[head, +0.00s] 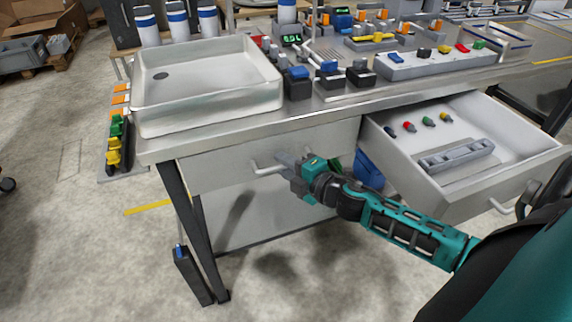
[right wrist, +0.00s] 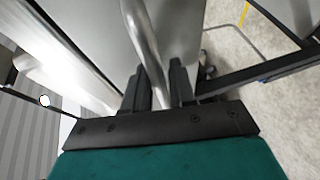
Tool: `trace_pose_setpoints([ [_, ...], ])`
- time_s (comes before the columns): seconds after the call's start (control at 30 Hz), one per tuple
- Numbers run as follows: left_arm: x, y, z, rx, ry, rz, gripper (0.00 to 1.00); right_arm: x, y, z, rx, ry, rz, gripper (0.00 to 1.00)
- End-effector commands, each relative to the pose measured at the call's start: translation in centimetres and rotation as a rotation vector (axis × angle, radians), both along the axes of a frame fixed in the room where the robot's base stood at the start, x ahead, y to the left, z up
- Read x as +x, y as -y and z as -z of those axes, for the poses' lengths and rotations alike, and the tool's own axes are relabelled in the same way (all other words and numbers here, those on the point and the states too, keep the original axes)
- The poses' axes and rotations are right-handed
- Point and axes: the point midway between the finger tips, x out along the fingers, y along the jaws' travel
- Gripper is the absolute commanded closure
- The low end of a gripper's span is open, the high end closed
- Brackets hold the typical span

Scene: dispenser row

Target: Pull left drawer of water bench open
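The water bench's left drawer (head: 222,170) has a plain grey front that sits under the worktop and looks closed. Its bar handle (head: 262,171) sticks out from the front. My right gripper (head: 284,160) is at the right part of this handle and hides some of it. In the right wrist view, the metal handle bar (right wrist: 147,50) runs between the two dark fingers of my right gripper (right wrist: 160,85), which stand close on either side of it. My left gripper is not in view.
The right drawer (head: 470,195) is open, holding coloured knobs and a grey rack (head: 455,155). A steel basin (head: 205,85) and several devices stand on the worktop. A dark bench leg (head: 190,230) is at left. The floor before the left drawer is clear.

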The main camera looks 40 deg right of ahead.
Motion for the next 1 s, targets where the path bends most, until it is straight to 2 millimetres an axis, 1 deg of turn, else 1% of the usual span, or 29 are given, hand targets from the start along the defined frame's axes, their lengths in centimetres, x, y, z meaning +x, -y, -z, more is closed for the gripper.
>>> trace_pose_setpoints([
  [0.07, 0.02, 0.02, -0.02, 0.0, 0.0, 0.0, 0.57, -0.01, 0.0, -0.01, 0.0, 0.0, 0.0, 0.75],
  [0.1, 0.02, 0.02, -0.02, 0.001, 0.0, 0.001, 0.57, -0.01, 0.0, -0.01, 0.0, 0.0, 0.0, 0.77],
  [0.3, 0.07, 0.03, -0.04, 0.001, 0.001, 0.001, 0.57, -0.03, 0.0, -0.02, 0.0, 0.0, 0.0, 0.96],
  [0.37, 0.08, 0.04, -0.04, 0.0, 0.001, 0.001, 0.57, -0.03, -0.01, -0.01, 0.0, 0.0, 0.0, 1.0],
  [0.83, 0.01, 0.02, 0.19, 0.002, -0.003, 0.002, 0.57, -0.05, 0.02, 0.01, 0.0, 0.0, 0.0, 1.0],
  [1.0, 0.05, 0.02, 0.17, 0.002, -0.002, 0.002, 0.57, -0.15, 0.38, 0.03, 0.0, -0.001, 0.0, 1.0],
])
